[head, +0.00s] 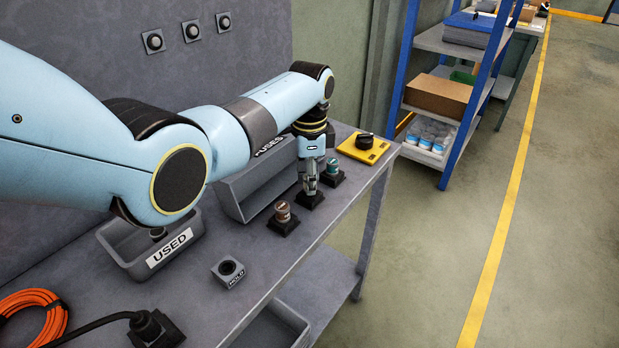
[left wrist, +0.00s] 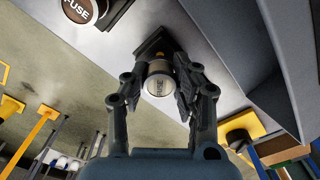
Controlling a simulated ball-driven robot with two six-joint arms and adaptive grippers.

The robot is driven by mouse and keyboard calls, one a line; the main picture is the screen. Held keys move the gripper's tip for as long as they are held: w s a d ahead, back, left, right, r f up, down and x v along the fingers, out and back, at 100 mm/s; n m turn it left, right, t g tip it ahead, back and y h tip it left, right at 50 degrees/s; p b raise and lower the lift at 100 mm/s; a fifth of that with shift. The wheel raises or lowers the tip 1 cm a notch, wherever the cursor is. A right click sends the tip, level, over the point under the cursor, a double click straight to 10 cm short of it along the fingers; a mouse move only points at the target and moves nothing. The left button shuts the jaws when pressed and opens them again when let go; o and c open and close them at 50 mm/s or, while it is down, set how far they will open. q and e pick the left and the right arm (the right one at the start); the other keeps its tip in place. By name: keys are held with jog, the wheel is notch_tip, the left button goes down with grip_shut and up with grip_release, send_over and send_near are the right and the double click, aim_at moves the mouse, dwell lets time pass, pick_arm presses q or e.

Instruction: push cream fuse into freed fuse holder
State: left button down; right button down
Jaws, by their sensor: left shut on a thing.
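The cream fuse (left wrist: 158,85) shows end-on between the fingers of my left gripper (head: 309,187) in the left wrist view. The gripper (left wrist: 160,82) is shut on it and points down. The black square fuse holder (head: 310,201) is directly below the fingers in the head view, between a brown fuse and a teal one. The holder (left wrist: 148,45) also shows behind the cream fuse in the left wrist view. The fingers hide most of the fuse in the head view. I cannot tell how deep it sits in the holder. My right gripper is not in view.
A brown fuse (head: 283,212) and a teal fuse (head: 332,168) stand in holders close on either side. The FUSES bin (head: 235,188) is behind, the USED bin (head: 140,262) at left, the HOLD block (head: 228,272) in front. A yellow switch plate (head: 372,150) is at the far end.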

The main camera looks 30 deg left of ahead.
pick_arm(q)
jog(key=shift+f+b, duration=0.45)
jog(key=shift+f, duration=0.25)
jog(key=c, duration=1)
grip_release()
notch_tip(320, 180, up, 12)
jog(key=shift+r, duration=0.1)
